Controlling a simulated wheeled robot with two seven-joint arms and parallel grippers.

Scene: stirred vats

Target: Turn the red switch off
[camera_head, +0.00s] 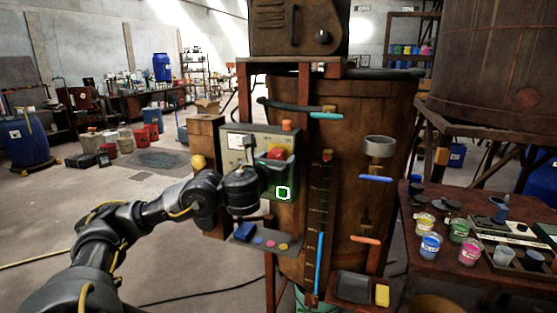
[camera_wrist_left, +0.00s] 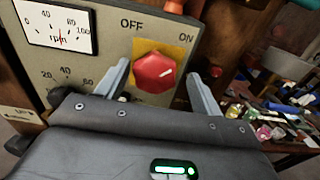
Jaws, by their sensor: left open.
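The red switch is a round red knob (camera_wrist_left: 153,72) on a yellow plate, with OFF at its upper left and ON at its upper right. Its short white mark points right and slightly up, toward the ON side. In the head view the red switch (camera_head: 276,153) shows on the control panel (camera_head: 233,143), just above my left gripper (camera_head: 277,162). In the left wrist view my left gripper (camera_wrist_left: 158,78) is open, one finger on each side of the knob. I cannot tell whether the fingers touch it. My right gripper is out of view.
A dial (camera_wrist_left: 60,28) marked rpm sits left of the switch. A large brown vat (camera_head: 340,190) stands behind and right of the panel. A small shelf (camera_head: 258,242) with coloured buttons juts out below. A table (camera_head: 440,270) with paint pots is at right.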

